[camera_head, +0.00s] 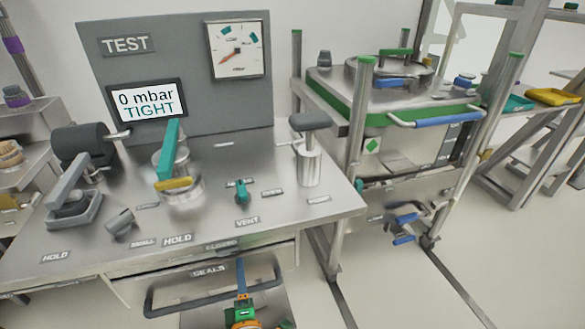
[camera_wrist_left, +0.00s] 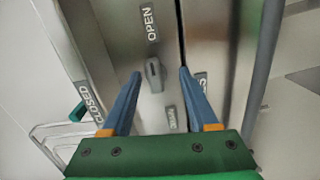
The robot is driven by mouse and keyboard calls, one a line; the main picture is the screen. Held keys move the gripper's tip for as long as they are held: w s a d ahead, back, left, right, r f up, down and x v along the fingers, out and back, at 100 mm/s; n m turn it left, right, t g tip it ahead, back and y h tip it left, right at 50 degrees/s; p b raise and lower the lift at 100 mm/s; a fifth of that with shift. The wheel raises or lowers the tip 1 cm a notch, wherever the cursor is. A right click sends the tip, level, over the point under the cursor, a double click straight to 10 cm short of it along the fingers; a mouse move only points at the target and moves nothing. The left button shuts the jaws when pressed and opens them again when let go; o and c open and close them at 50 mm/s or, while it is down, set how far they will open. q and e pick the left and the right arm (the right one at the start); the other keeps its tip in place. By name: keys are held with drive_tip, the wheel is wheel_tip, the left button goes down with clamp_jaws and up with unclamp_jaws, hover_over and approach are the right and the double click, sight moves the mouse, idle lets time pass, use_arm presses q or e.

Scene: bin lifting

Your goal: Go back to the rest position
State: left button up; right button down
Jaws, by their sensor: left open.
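My left gripper (camera_head: 240,265) shows at the bottom middle of the head view, with blue fingers, orange finger bases and a green body. It is in front of the bench, by the dark handle bar (camera_head: 163,302) under the SEALS label. In the left wrist view the gripper (camera_wrist_left: 160,71) has its fingers wide apart. A small grey knob (camera_wrist_left: 154,76) appears between the fingertips, beside an OPEN label (camera_wrist_left: 150,24); nothing is held. My right gripper is not in view.
The steel bench (camera_head: 285,215) carries a TEST panel (camera_head: 185,60), a screen (camera_head: 148,103) reading "0 mbar TIGHT", a dial (camera_head: 237,50) and several knobs and levers. A green-edged steel cart (camera_head: 385,115) stands to the right. Pale floor (camera_head: 480,265) is clear at lower right.

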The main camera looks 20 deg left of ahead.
use_arm(q)
drive_tip(key=s+d+f+m+g+h+p, duration=0.1)
drive_tip(key=s+d+f+m+g+h, duration=0.1)
drive_tip(key=s+d+f+m+h, duration=0.25)
drive_tip(key=s+d+f+m+g+h+p, duration=0.1)
drive_tip(key=s+f+m+g+h, duration=0.15)
drive_tip(key=f+m, duration=0.4)
drive_tip(key=s+d+f+m+g+h+p, duration=0.1)
drive_tip(key=s+d+f+m+g+h, duration=0.15)
drive_tip(key=s+f+m, duration=0.3)
drive_tip(key=s+a+f+m+g, duration=0.1)
drive_tip(key=s+f+m+g, duration=0.1)
drive_tip(key=s, duration=0.5)
drive_tip(key=s+a+f+m+g+p, duration=0.1)
drive_tip(key=s+a+f+m+g, duration=0.1)
drive_tip(key=s, duration=0.4)
drive_tip(key=s+a+f+m+g, duration=0.1)
drive_tip(key=s+f+m+g, duration=0.2)
drive_tip(key=s, duration=0.4)
drive_tip(key=shift+s+a+f+m+y+p, duration=0.3)
drive_tip(key=shift+f+m+y, duration=0.2)
drive_tip(key=shift+m, duration=0.45)
drive_tip(key=shift+d, duration=0.1)
